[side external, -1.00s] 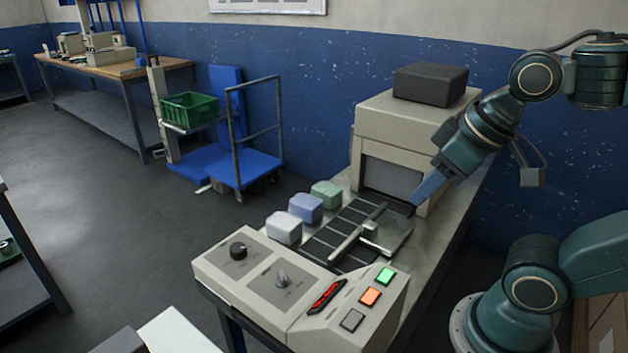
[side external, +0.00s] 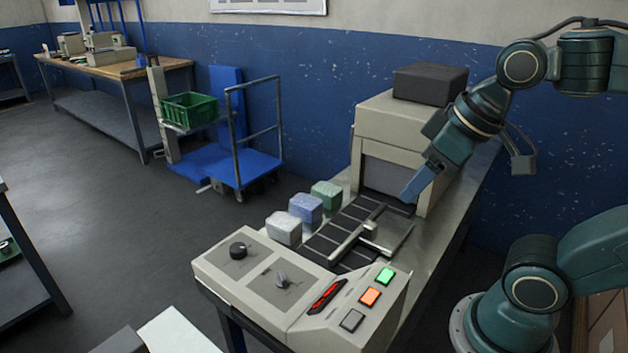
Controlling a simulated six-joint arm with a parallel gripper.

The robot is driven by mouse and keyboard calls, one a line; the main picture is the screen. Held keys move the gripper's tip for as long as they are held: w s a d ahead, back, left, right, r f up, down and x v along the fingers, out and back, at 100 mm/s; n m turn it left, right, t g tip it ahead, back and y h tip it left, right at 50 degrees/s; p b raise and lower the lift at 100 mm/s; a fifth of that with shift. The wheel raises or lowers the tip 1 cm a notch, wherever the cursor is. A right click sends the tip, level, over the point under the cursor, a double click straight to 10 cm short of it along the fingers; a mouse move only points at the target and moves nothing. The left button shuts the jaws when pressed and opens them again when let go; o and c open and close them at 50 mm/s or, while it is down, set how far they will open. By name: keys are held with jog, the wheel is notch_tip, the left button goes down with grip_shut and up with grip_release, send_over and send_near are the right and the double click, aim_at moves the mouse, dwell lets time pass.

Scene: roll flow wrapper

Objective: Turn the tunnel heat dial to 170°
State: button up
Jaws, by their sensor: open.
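The control panel (side external: 255,310) at the front carries two dark dials. A round black knob (side external: 238,250) is at the upper left and a smaller grey pointer knob (side external: 282,279) is at its lower right. Their scale marks are too small to read, so I cannot tell which is the heat dial or its setting. My gripper (side external: 408,196) is in front of the tunnel (side external: 395,140) opening, above the conveyor, well to the upper right of both dials. It holds nothing that I can see. Its fingers overlap in this view.
White, blue and green blocks (side external: 305,208) stand left of the dark conveyor (side external: 330,240). Guide rails (side external: 366,232) rise over the belt. Space above the panel is free.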

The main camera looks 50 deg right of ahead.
jog(key=w+a+r+n+g, duration=0.1)
jog(key=w+r+n, duration=0.25)
jog(key=w, duration=0.65)
jog(key=n+g, duration=0.4)
jog(key=n, duration=0.7)
send_over(237, 247)
notch_tip(237, 247, down, 17)
jog(key=shift+r, duration=0.15)
notch_tip(237, 247, down, 14)
jog(key=shift+r, duration=0.15)
